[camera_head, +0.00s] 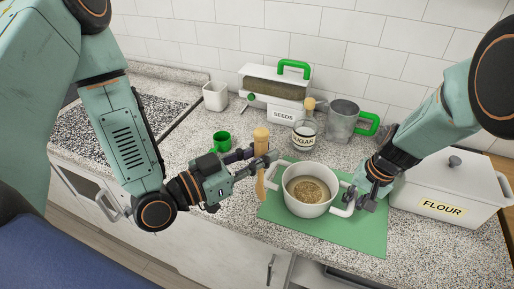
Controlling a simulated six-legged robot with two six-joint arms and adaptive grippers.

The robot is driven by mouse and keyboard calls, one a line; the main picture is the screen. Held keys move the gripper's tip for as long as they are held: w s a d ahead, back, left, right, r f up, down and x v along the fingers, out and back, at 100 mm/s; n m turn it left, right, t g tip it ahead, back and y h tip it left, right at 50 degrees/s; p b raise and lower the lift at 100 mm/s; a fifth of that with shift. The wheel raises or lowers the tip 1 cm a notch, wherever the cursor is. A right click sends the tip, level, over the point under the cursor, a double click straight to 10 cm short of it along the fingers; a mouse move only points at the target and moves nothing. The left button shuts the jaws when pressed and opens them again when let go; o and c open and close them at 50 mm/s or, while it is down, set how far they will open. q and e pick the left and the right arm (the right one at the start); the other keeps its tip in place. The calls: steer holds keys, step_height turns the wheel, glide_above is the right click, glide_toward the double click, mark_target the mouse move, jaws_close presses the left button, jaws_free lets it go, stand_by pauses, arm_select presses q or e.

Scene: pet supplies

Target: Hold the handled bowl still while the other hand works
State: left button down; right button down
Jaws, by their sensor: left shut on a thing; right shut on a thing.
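The white handled bowl (309,210) stands upright on a green mat (358,238), with grainy brown contents (308,189) inside. My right gripper (357,197) is shut on the bowl's right-hand handle and partly hides it. My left gripper (264,161) is shut on a tan wooden tool (261,137), held roughly upright just left of the bowl's rim. The tool's lower end is close to the bowl's left handle (273,203); I cannot tell whether they touch.
A green cup (221,141), a sugar jar (304,137), a seeds container (283,114) and a grey green-handled jug (342,120) stand behind. A lidded flour box (448,190) is close on the right. The counter's front edge is near the mat.

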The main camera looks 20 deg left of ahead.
arm_select(q)
steer(key=w+d+r+m+g+h, duration=0.5)
steer(key=w+d+m+g+h, duration=0.15)
steer(key=w+d, duration=0.35)
step_height(320, 180, down, 13)
steer(key=shift+w+n, duration=0.2)
steer(key=shift+n, duration=0.15)
stand_by(0.5)
steer(key=shift+y, duration=0.25)
